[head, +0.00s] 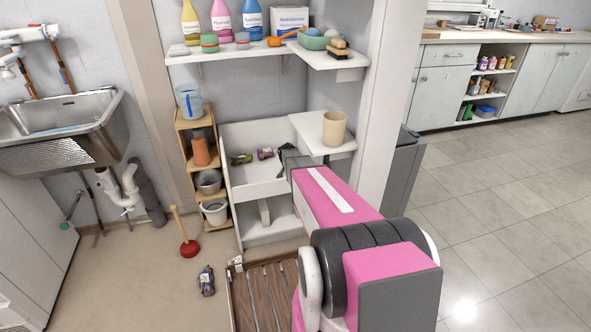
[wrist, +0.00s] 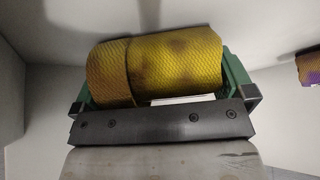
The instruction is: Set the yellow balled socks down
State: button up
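The yellow balled socks (wrist: 170,65) fill the space between the fingers of my gripper (wrist: 165,95) in the wrist view. They are a rolled, ribbed yellow bundle with brownish patches. The green finger parts press close on both sides, so the gripper looks shut on them. White walls surround them in that view. In the head view the dark end of my gripper (head: 283,174) is at the right side of the white basin (head: 262,188). The yellow socks cannot be made out clearly there, and whether they touch the basin floor is hidden.
A small olive-green bundle (head: 241,158) and a purple bundle (head: 265,153) show in the basin. The purple one also shows at the wrist view's right edge (wrist: 309,66). A beige cup (head: 334,128) stands on the ledge at right. A shelf (head: 220,53) with bottles hangs above.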

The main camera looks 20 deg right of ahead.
jog(key=shift+r, duration=0.1)
jog(key=v, duration=1.2)
jog(key=s+a+r+n+g+y, duration=0.1)
jog(key=s+a+n, duration=0.2)
jog(key=s, duration=0.7)
jog(key=s+a+r+n+g+y, duration=0.1)
jog(key=s+a+n, duration=0.2)
jog(key=s, duration=0.7)
jog(key=s+a+r+n+g+y, duration=0.1)
jog(key=s+a, duration=0.4)
jog(key=s, duration=0.5)
jog(key=shift+a+r+n+g+y, duration=0.25)
jog(key=shift+n+g+y, duration=0.35)
jog(key=shift+n, duration=0.4)
